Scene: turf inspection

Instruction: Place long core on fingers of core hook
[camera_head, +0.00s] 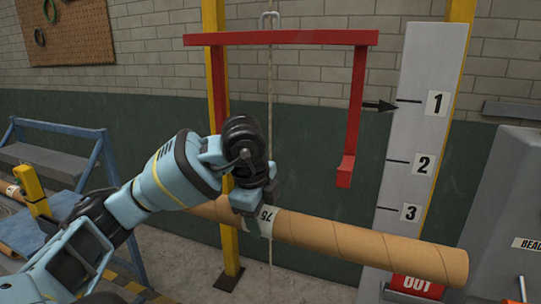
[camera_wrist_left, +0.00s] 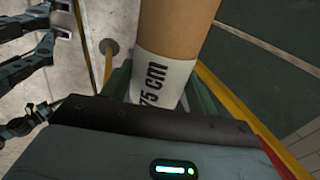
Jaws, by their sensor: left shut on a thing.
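The long core (camera_head: 360,240) is a brown cardboard tube with a white "75 cm" band. My left gripper (camera_head: 250,198) is shut on it at the band, and the tube lies nearly level, its right end slightly lower and nearer. The band also shows close up in the left wrist view (camera_wrist_left: 165,80). The red core hook (camera_head: 290,38) hangs from a rope. Its right arm (camera_head: 357,105) ends in a finger (camera_head: 346,172) above and behind the tube, apart from it. Its left arm is partly hidden behind my gripper, and its left finger cannot be seen.
A white scale board (camera_head: 420,130) marked 1, 2, 3 and a red "OUT" stands behind the tube's right part, with a black pointer (camera_head: 380,106) beside the hook. A grey cabinet (camera_head: 505,210) stands at the right, a blue rack (camera_head: 60,170) at the left. Yellow posts (camera_head: 215,60) stand behind.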

